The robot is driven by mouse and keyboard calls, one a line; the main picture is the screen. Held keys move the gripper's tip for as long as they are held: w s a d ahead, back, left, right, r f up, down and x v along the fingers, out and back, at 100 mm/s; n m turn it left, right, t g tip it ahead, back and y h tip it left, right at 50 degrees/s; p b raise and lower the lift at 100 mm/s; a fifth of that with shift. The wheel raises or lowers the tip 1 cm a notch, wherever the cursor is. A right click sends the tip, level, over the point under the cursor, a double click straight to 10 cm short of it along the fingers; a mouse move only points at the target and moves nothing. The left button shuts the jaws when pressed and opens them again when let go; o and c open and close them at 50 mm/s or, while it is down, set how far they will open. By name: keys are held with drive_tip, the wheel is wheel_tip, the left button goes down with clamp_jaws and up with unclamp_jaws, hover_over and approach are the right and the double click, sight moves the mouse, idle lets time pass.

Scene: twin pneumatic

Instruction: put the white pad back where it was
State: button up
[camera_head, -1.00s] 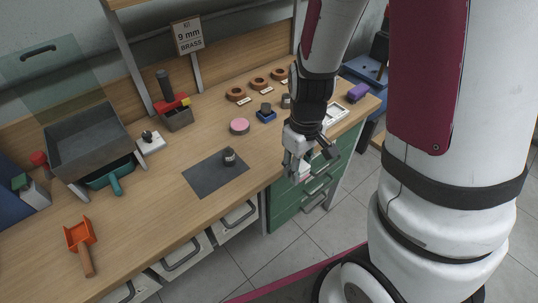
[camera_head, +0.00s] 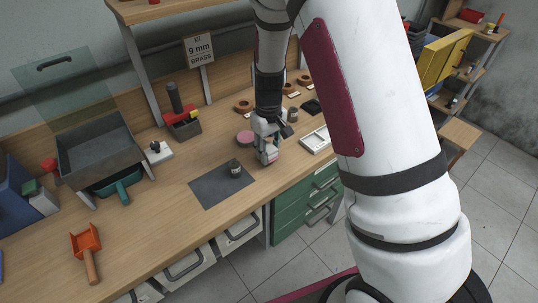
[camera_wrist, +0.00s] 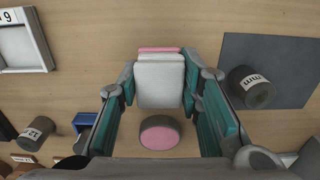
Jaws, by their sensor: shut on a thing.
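The white pad (camera_wrist: 160,84), a pale block with a pink layer along its far edge, is between the fingers of my gripper (camera_wrist: 160,92) in the wrist view. My gripper is shut on it. In the head view my gripper (camera_head: 267,152) points down over the bench, between the dark mat and the white tray. The pad is mostly hidden by the fingers there. A round pink-topped pad (camera_wrist: 160,134) lies on the bench just beyond the held pad; it also shows in the head view (camera_head: 244,138). I cannot tell whether the white pad touches the bench.
The dark mat (camera_head: 211,192) with a small dark labelled cylinder (camera_head: 235,169) is left of my gripper. The white tray (camera_head: 316,141) is to its right. Brown rings, a labelled cylinder (camera_wrist: 35,133) and a blue holder (camera_wrist: 86,124) stand behind. Bare wood lies around the pad.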

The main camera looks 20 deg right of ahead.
drive_tip(key=shift+f, duration=1.15)
drive_tip(key=shift+f, duration=0.15)
drive_tip(key=o, duration=1.2)
drive_tip(key=shift+o, duration=0.2)
